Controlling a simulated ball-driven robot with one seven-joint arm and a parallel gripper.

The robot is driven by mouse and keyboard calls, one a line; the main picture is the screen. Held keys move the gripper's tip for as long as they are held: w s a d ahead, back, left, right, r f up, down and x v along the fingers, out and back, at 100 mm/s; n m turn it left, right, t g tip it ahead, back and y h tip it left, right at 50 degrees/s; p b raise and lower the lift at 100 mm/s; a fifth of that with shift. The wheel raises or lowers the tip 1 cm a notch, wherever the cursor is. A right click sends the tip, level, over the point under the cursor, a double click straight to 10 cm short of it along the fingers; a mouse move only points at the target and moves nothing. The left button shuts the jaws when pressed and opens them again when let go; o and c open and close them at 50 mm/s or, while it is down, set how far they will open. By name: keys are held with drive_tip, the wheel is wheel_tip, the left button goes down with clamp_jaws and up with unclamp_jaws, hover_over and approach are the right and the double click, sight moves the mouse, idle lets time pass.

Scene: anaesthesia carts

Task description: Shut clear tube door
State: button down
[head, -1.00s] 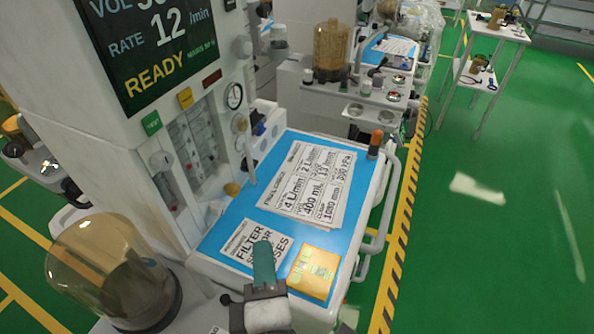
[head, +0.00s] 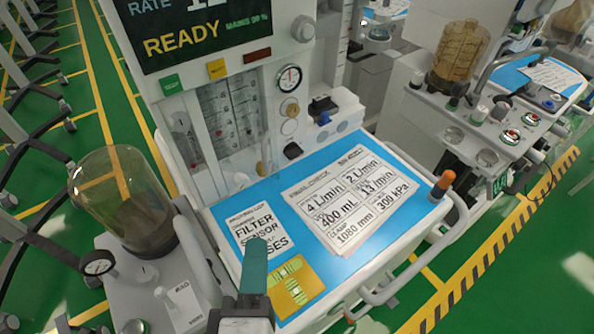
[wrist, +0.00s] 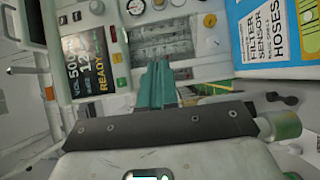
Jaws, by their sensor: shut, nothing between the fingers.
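The clear tube door (head: 184,137) is at the left side of the flow tubes (head: 220,112) on the white anaesthesia machine. It looks swung outward from them, though its see-through panel is hard to make out. My gripper (head: 256,246) has teal fingers, shut and empty. In the head view it stands in front of the blue worktop, below and to the right of the door, apart from it. In the wrist view my gripper (wrist: 157,70) points at the machine front, with the tube window (wrist: 165,38) just beyond the fingertips; the door is not clear there.
The blue worktop (head: 300,180) holds printed sheets (head: 345,200) and a yellow card (head: 296,288). An amber dome (head: 122,200) stands on the left, close to a white rail. Knobs and a gauge (head: 289,77) sit right of the tubes. Another cart stands at the right.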

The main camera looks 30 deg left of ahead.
sight(266, 162)
drive_tip(key=p+x, duration=0.2)
drive_tip(key=x, duration=1.2)
drive_tip(key=shift+w+p, duration=0.15)
drive_tip(key=shift+p, duration=0.35)
drive_tip(key=shift+w+d+r+n+g+y+p, duration=0.1)
drive_tip(key=shift+w+r+n+g+y+p, duration=0.1)
drive_tip(key=shift+w+n+g+y+p, duration=0.7)
drive_tip(key=shift+w+p, duration=0.5)
drive_tip(key=shift+p, duration=0.3)
drive_tip(key=w+a+b, duration=0.1)
drive_tip(key=w+a, duration=0.2)
drive_tip(key=w, duration=0.4)
drive_tip(key=shift+w+f, duration=0.25)
drive_tip(key=shift+a, duration=0.2)
drive_tip(key=shift+d, duration=0.1)
